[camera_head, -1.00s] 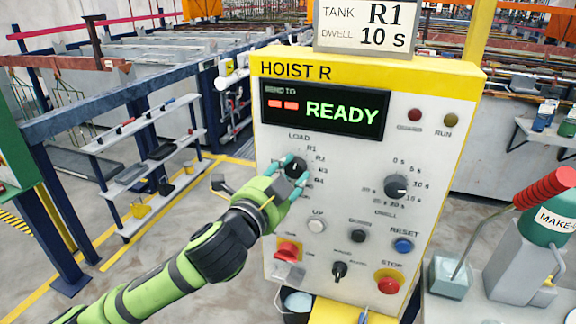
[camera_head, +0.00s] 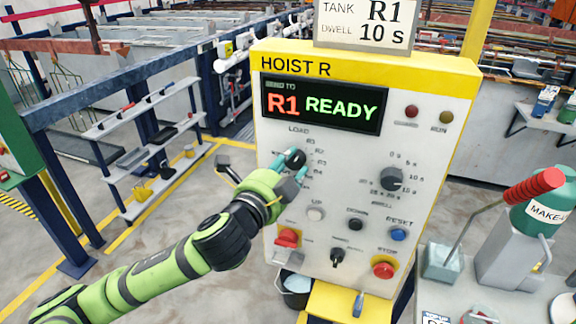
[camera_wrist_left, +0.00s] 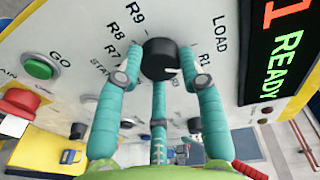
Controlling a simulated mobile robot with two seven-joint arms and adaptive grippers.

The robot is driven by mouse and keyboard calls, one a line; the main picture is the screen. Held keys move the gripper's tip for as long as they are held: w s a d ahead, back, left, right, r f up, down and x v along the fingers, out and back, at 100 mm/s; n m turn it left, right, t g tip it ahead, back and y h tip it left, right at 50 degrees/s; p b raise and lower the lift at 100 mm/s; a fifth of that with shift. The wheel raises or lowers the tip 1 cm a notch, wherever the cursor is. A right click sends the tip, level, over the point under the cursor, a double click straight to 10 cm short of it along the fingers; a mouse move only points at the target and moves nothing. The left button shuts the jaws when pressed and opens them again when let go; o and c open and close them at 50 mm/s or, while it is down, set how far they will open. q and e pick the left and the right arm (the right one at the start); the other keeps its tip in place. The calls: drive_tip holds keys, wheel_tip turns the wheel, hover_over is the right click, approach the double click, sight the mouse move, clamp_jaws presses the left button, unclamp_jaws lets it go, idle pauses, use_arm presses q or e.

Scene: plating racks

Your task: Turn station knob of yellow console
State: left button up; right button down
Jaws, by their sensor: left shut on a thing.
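The yellow-edged console (camera_head: 300,105), labelled HOIST R, stands upright in front of me. Its black station knob (camera_head: 294,159) sits under the LOAD mark, and the display (camera_head: 322,106) reads R1 READY. My left gripper (camera_head: 292,165) is shut on the knob, with teal fingers on either side of it. In the left wrist view the knob (camera_wrist_left: 159,58) is between the fingers, with labels LOAD, R1, R7, R8 and R9 around it. Its pointer is partly hidden by the fingers. My right gripper is not in view.
The dwell knob (camera_head: 391,179) is at the right of the panel. The red stop button (camera_head: 383,270) and blue reset button (camera_head: 398,235) are lower right. A sign above (camera_head: 366,22) reads TANK R1, DWELL 10 s. A bench with a green bottle (camera_head: 541,208) stands at right.

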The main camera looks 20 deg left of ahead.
sight(300, 114)
use_arm(q)
drive_tip(key=o, duration=1.1)
drive_tip(key=shift+d+r, duration=0.1)
drive_tip(key=shift+r, duration=0.05)
drive_tip(key=shift+o, duration=0.2)
drive_tip(key=shift+d, duration=0.1)
drive_tip(key=shift+r, duration=0.3)
wheel_tip(300, 114, up, 9)
drive_tip(key=shift+r, duration=0.15)
